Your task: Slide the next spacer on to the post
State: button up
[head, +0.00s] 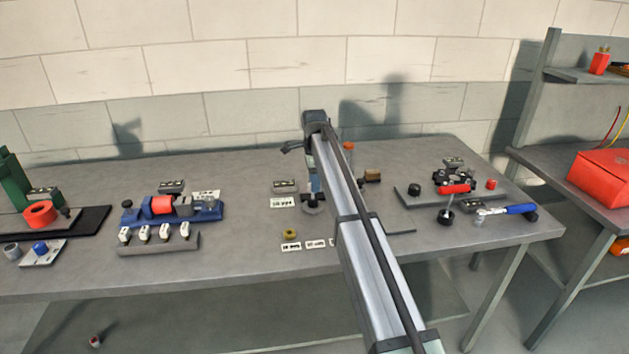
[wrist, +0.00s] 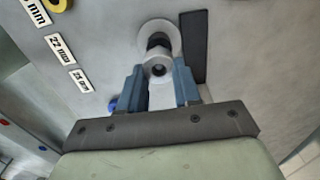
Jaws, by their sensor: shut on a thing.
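My gripper (wrist: 158,76) has two blue fingers, shut on a pale grey spacer (wrist: 157,67) with a dark hole in its middle. A dark post (wrist: 157,41) on a round pale base (wrist: 174,36) shows just beyond the spacer in the wrist view. The spacer overlaps the post in that picture; I cannot tell whether the post has entered its hole. In the head view the gripper (head: 314,186) is mostly behind my arm, above the round base (head: 313,209). The post and the held spacer are hidden there.
A brass-coloured spacer (head: 290,233) stands behind a row of white size labels (head: 291,246). A dark strip (wrist: 193,48) lies right of the base. A blue fixture (head: 172,213) stands to the left, a dark plate with parts (head: 425,197) to the right.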

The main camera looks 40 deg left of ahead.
dwell(0.3)
jog(key=o, duration=1.7)
notch_tip(320, 180, up, 8)
dwell(1.1)
dwell(0.4)
